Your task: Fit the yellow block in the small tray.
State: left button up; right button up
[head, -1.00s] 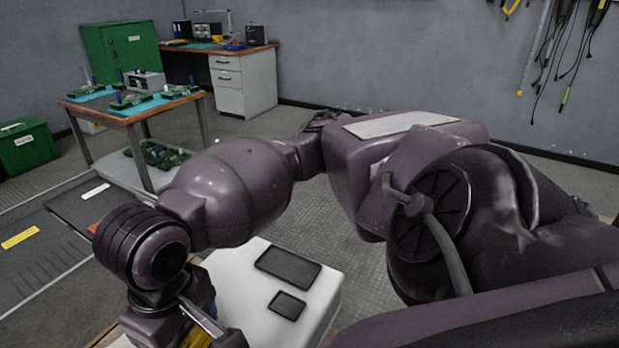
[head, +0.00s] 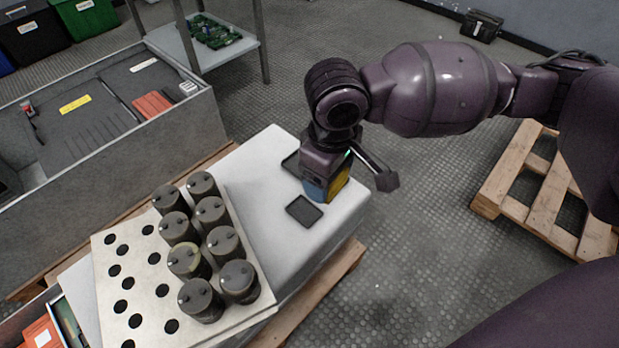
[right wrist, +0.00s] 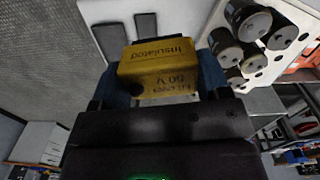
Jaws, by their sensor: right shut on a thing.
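The yellow block (head: 340,182) is held in my right gripper (head: 326,190) above the white bench top. In the right wrist view the block (right wrist: 158,72) sits between the blue finger pads, with printed lettering reading "Insulated" and "50 V". The small tray (head: 304,210), a dark shallow square, lies on the white top just below and left of the gripper in the head view. It also shows in the right wrist view (right wrist: 146,27), beyond the block, which is apart from it. My left gripper is in neither view.
A larger dark tray (head: 290,163) is partly hidden behind my right gripper. A perforated plate (head: 133,272) with several upright grey capacitors (head: 223,242) stands to the left. A grey bin (head: 180,127) lies farther left, and a wooden pallet (head: 492,197) is on the floor at right.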

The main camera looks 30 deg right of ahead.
jog(key=shift+w+d+f+n+b, duration=0.15)
jog(key=shift+w+f+n, duration=1.8)
jog(key=shift+f+n, duration=1.15)
jog(key=shift+w+d+f+n+b, duration=0.15)
jog(key=shift+w+f+n, duration=2.05)
jog(key=shift+f, duration=1.6)
jog(key=shift+w+f+n+b, duration=0.15)
jog(key=shift+w+f+n, duration=1.5)
jog(key=shift+f+n, duration=1.6)
jog(key=shift+f+m+b, duration=0.25)
jog(key=shift+f+b, duration=0.1)
jog(key=shift+f, duration=0.55)
jog(key=shift+f+b, duration=0.45)
jog(key=shift+f, duration=0.25)
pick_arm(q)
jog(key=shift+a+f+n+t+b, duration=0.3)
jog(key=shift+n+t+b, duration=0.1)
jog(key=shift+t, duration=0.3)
pick_arm(e)
jog(key=shift+f, duration=0.5)
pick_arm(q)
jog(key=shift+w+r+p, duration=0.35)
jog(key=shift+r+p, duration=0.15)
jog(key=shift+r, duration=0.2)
pick_arm(e)
jog(key=shift+w, duration=0.1)
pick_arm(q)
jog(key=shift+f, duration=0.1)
pick_arm(e)
jog(key=shift+f, duration=0.7)
